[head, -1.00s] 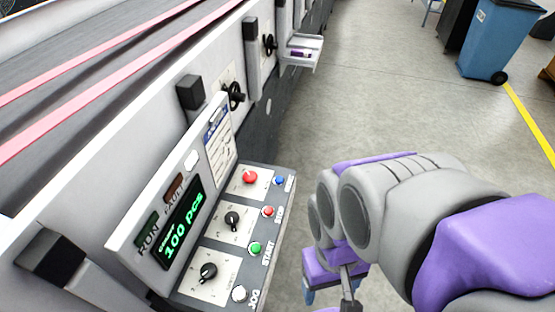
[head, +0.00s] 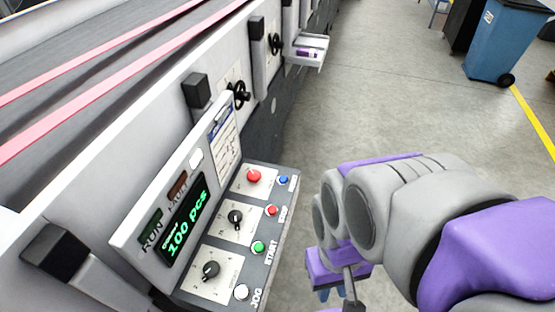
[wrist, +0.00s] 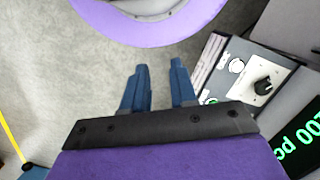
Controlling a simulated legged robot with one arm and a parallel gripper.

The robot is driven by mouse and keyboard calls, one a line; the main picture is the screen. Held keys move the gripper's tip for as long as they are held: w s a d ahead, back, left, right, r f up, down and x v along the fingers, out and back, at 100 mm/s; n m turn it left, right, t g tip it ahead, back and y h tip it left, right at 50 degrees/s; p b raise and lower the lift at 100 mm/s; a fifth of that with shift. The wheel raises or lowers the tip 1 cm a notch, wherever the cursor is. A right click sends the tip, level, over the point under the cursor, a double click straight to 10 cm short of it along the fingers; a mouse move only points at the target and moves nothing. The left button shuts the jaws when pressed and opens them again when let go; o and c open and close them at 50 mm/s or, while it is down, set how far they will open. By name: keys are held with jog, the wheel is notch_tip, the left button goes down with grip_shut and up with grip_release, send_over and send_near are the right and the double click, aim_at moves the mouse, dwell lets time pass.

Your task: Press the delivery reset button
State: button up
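The control panel (head: 262,213) sticks out from the machine's side in the head view. A small blue button (head: 283,179) sits at its far right corner; its label is too small to read, so I cannot tell if it is the delivery reset. My gripper (head: 331,293) is right of the panel's near end, over the floor, with its blue fingertips partly hidden. In the wrist view my gripper (wrist: 157,75) is open and empty, its two blue fingers apart. The panel's white button (wrist: 237,66) shows there to their right. The blue button does not show.
The panel also has a large red button (head: 254,175), a small red button (head: 271,210), a green START button (head: 258,247), a white JOG button (head: 241,292) and black knobs. A lit display (head: 187,222) reads 100 pcs. Floor (head: 365,110) lies clear; a blue bin (head: 500,45) stands far right.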

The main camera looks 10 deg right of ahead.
grip_shut()
dwell(1.0)
